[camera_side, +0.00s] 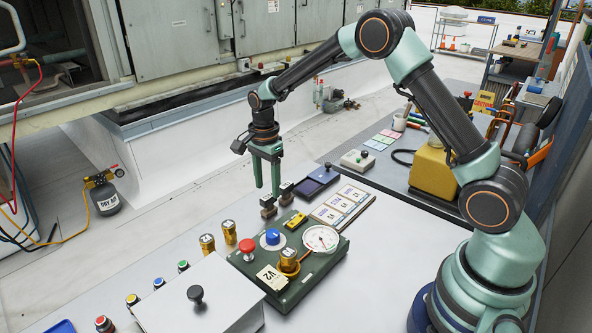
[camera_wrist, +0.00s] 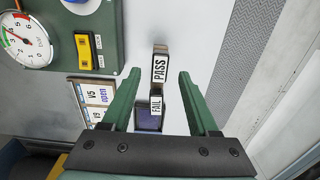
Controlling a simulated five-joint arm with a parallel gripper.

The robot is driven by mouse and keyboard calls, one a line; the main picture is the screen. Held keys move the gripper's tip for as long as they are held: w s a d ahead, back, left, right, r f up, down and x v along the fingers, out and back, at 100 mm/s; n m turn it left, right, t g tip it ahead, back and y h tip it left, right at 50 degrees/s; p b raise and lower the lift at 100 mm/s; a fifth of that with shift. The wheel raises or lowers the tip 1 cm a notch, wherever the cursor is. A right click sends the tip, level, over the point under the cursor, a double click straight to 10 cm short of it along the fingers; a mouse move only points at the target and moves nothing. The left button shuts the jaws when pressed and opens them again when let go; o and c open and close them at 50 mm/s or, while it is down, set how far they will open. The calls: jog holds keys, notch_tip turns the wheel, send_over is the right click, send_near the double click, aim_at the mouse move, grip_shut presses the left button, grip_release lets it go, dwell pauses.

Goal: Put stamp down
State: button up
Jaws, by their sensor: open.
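Two small block stamps stand upright side by side on the white worktop. In the wrist view their tops read PASS (camera_wrist: 160,68) and FAIL (camera_wrist: 156,105). In the side view the PASS stamp (camera_side: 268,207) is left of the FAIL stamp (camera_side: 286,194). My gripper (camera_side: 267,192) points down, open and empty, close to the PASS stamp. In the wrist view its fingertips (camera_wrist: 160,74) lie either side of the PASS stamp with gaps on both sides. Whether they reach down beside it is unclear. A dark ink pad (camera_side: 308,188) lies beside the FAIL stamp, partly hidden in the wrist view.
A green gauge panel (camera_side: 300,285) with knobs stands in front, its yellow switch (camera_wrist: 90,51) near the stamps. A card board (camera_side: 352,212) lies to the right. A white box (camera_side: 200,300) with a black knob stands front left. The worktop left of the stamps looks clear.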

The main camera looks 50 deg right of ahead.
notch_tip(320, 180, up, 6)
notch_tip(320, 180, up, 7)
jog(key=n+t, duration=0.1)
jog(key=n, duration=0.3)
send_over(268, 196)
jog(key=s, duration=0.4)
jog(key=s+r+n+t, duration=0.2)
jog(key=s+n, duration=0.5)
jog(key=s, duration=0.1)
jog(key=s+a+r+n+t, duration=0.1)
jog(key=s+r+n+t, duration=0.1)
jog(key=s+n, duration=0.5)
jog(key=shift+s+a+r+t, duration=0.3)
jog(key=shift+s+r, duration=0.2)
jog(key=shift+s, duration=0.35)
jog(key=shift+c, duration=0.3)
